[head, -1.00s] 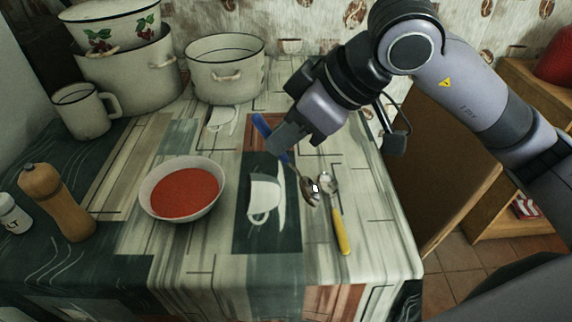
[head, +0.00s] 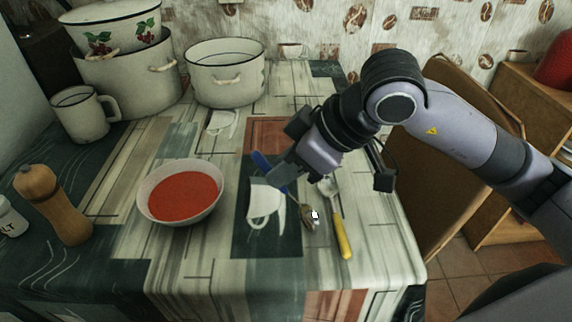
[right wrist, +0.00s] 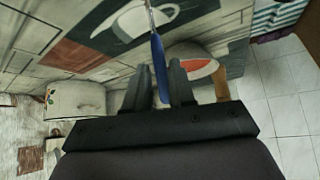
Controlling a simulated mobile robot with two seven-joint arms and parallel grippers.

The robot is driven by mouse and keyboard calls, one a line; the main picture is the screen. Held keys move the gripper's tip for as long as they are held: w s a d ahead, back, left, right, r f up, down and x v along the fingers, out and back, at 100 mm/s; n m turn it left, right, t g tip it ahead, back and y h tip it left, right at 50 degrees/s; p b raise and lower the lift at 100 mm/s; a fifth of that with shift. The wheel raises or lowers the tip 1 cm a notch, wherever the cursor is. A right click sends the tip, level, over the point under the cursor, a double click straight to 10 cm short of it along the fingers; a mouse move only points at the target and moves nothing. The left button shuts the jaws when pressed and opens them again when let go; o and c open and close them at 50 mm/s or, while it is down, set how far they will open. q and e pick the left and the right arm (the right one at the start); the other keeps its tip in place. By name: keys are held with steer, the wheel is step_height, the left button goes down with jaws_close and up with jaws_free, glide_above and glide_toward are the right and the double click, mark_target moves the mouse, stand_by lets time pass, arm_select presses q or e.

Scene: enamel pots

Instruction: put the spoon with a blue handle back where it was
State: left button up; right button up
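The spoon with a blue handle (head: 262,162) is over the dark rectangle of the tablecloth in the head view, tilted with its metal bowl toward the lower right. My right gripper (head: 284,182) is around the handle, and its fingers hide part of the spoon's middle. In the right wrist view the blue handle (right wrist: 159,70) runs between the two fingers of the gripper (right wrist: 159,80). Whether the bowl touches the table cannot be told. A spoon with a yellow handle (head: 341,234) lies just to the right. My left gripper is not in view.
A white bowl of red soup (head: 183,217) stands left of the spoon. White enamel pots (head: 226,88) and a mug (head: 82,118) stand at the back. A wooden pepper mill (head: 56,208) is at the left. The tablecloth's front is clear.

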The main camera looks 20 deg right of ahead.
steer(key=shift+o, duration=0.9)
steer(key=shift+r, duration=0.15)
steer(key=shift+s+d+r+p, duration=0.1)
steer(key=shift+d+r+p, duration=0.05)
steer(key=shift+r+p, duration=0.15)
steer(key=v, duration=1.1)
steer(key=shift+p, duration=0.35)
steer(key=shift+s+d+r, duration=0.1)
steer(key=shift+s+d, duration=0.05)
